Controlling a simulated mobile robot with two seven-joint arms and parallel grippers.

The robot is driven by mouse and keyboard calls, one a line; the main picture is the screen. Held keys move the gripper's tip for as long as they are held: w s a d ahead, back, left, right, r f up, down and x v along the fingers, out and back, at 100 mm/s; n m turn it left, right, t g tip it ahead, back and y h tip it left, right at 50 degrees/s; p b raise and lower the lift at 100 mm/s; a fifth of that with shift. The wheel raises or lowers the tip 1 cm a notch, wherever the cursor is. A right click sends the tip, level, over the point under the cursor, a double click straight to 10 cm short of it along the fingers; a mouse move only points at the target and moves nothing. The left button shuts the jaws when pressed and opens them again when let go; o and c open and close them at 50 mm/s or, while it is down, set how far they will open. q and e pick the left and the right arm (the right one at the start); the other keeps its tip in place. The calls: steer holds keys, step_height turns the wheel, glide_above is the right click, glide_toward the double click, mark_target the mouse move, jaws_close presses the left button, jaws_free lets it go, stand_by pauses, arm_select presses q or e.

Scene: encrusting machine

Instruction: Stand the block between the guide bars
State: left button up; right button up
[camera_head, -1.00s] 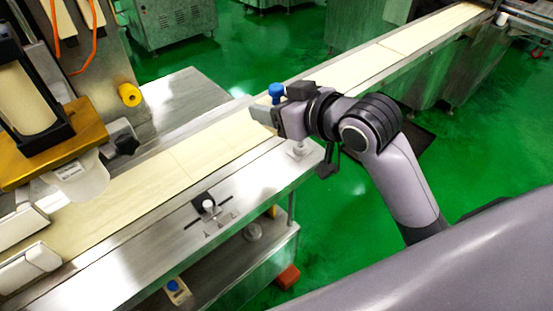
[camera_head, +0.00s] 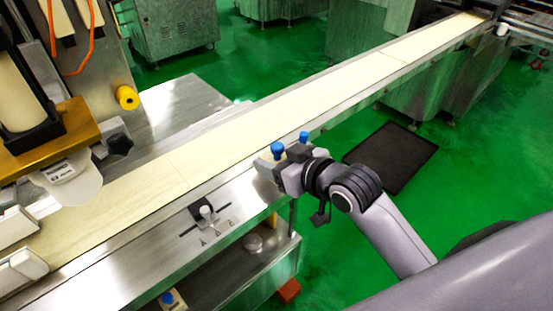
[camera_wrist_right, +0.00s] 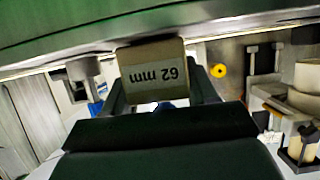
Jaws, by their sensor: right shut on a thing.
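The block (camera_wrist_right: 152,72) is pale grey-beige and marked "62 mm", with the lettering upside down in the right wrist view. It sits between the fingers of my right gripper (camera_wrist_right: 163,92), which is shut on it. In the head view my right gripper (camera_head: 280,168) is at the near edge of the conveyor, and the block is mostly hidden there. A blue knob (camera_head: 278,149) shows at the gripper's tip. Two white rounded bars, one near (camera_head: 22,272) and one far (camera_head: 14,226), flank the belt at the left and look like the guide bars. My left gripper is out of view.
The cream belt (camera_head: 205,160) runs diagonally to the back right. A black-and-silver clamp knob (camera_head: 204,211) stands on the near rail. A second blue knob (camera_head: 303,137) shows beside my gripper. The machine head (camera_head: 72,180) overhangs the belt at left. A blue-topped piece (camera_head: 170,300) is below.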

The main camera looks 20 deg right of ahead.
steer(key=shift+f, duration=0.1)
steer(key=o, duration=1.1)
steer(key=shift+s+r, duration=0.1)
steer(key=shift+r, duration=0.1)
steer(key=p+v, duration=0.2)
steer(key=v, duration=1)
steer(key=s+f+m+g+h, duration=0.1)
steer(key=s+f, duration=0.2)
steer(key=f, duration=0.8)
steer(key=s+f+g+h, duration=0.1)
steer(key=s+f, duration=0.3)
steer(key=f, duration=0.8)
steer(key=shift+s+a+f+m, duration=0.2)
steer(key=shift+s+a+m, duration=0.05)
steer(key=shift+a+m, duration=0.2)
